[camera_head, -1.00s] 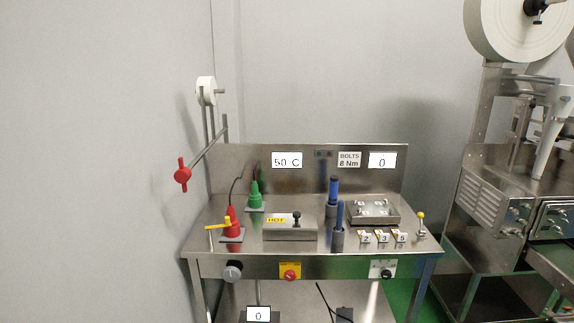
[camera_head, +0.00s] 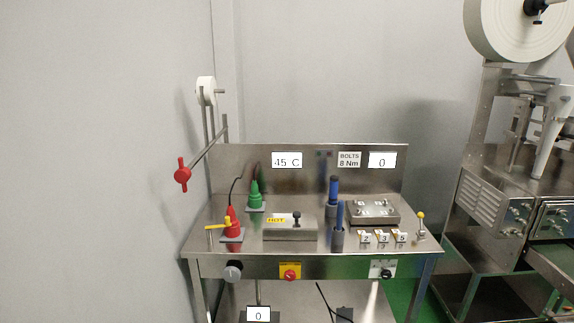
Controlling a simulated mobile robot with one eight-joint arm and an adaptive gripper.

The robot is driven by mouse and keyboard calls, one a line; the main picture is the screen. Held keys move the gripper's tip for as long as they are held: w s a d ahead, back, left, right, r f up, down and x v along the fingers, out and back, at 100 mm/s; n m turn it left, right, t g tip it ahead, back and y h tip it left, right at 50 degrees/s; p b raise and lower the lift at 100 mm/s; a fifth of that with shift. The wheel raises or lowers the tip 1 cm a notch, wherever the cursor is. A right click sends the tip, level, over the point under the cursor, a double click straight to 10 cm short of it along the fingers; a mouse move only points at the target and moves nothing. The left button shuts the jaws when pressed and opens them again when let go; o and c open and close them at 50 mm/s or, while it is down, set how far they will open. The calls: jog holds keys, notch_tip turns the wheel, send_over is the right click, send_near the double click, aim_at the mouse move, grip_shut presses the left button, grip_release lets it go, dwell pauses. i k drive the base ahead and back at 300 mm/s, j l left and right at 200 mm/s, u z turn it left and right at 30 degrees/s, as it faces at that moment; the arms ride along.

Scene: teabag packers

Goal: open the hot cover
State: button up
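The hot cover (camera_head: 290,231) is a low metal box lid on the steel bench, left of centre. It carries a yellow HOT label (camera_head: 278,220) and a black knob (camera_head: 297,217) on top. The cover lies flat and looks closed; what is under it is hidden. A display (camera_head: 287,160) on the back panel above it reads 45 C. My gripper is not in view.
Red (camera_head: 232,225) and green (camera_head: 254,195) plugs stand left of the cover. Blue-handled tools (camera_head: 339,215) stand close on its right. A bolted plate (camera_head: 374,211) sits further right. The bench's front (camera_head: 330,268) has a red-yellow switch (camera_head: 290,272) and knobs.

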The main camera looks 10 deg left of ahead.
aim_at(297, 225)
jog(key=i+j, duration=0.5)
jog(key=i+j+z, duration=0.1)
jog(key=i+j, duration=0.4)
jog(key=j, duration=0.25)
